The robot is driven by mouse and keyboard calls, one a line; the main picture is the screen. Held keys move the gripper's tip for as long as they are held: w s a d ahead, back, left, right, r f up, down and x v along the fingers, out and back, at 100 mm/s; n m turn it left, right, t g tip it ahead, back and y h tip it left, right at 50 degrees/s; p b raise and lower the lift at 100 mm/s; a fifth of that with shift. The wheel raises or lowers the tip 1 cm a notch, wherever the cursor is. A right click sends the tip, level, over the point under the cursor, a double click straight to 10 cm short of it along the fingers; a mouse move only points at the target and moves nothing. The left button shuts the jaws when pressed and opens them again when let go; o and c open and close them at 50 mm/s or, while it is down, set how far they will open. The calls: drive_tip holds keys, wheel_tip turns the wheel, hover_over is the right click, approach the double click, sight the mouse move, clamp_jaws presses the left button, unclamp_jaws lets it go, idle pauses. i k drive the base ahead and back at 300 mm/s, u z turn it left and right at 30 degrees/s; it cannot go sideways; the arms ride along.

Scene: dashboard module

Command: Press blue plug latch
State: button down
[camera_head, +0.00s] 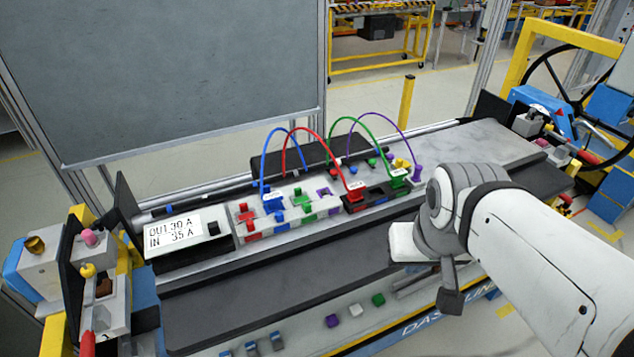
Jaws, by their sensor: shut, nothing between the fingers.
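The blue plug (272,201) sits in the row of coloured connectors on the dashboard module, left of the middle. It carries a small white label, and a blue cable (264,155) arches up beside it and to the right. Its latch is too small to make out clearly. My gripper (449,300) is at the end of my arm at the right, over the front of the bench. It is shut and empty, well to the right of and nearer than the blue plug, touching nothing that I can see.
A red plug (355,191) and a green plug (398,179) stand to the right, with arching cables. A display box (173,234) reads OUT 30 A, IN 35 A. A grey panel (170,75) rises behind. The dark front strip (270,290) is mostly bare.

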sight(279, 216)
drive_tip(key=z, duration=0.3)
drive_tip(key=k, duration=1.15)
drive_tip(key=u, duration=1)
drive_tip(key=i, duration=1.05)
drive_tip(key=u, duration=0.05)
